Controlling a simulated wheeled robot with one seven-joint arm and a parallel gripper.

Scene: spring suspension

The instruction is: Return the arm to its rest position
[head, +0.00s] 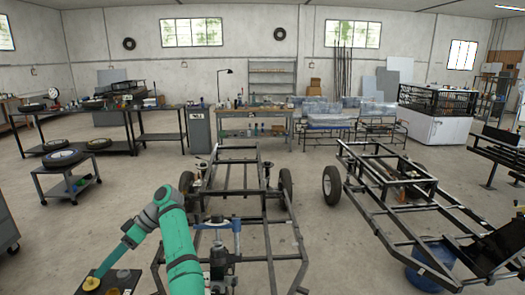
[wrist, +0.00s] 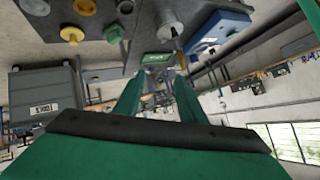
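My green arm (head: 180,250) rises at the bottom of the head view, bends at a dark joint, and reaches down to the lower left. Its far end is above a dark board (head: 120,291) holding a yellow round part (head: 92,283). In the wrist view, the two green fingers of my gripper (wrist: 158,80) stand apart, with no held object visible between them. A yellow knob (wrist: 71,34) and several grey parts show beyond them on a grey surface, at the top of the wrist view.
A bare vehicle frame (head: 262,225) stands just right of my arm, with a blue-topped device (head: 220,225) near it. A second frame (head: 385,190) stands farther right. A wheeled cart (head: 70,185) is at left. Open floor (head: 130,195) lies between cart and frame.

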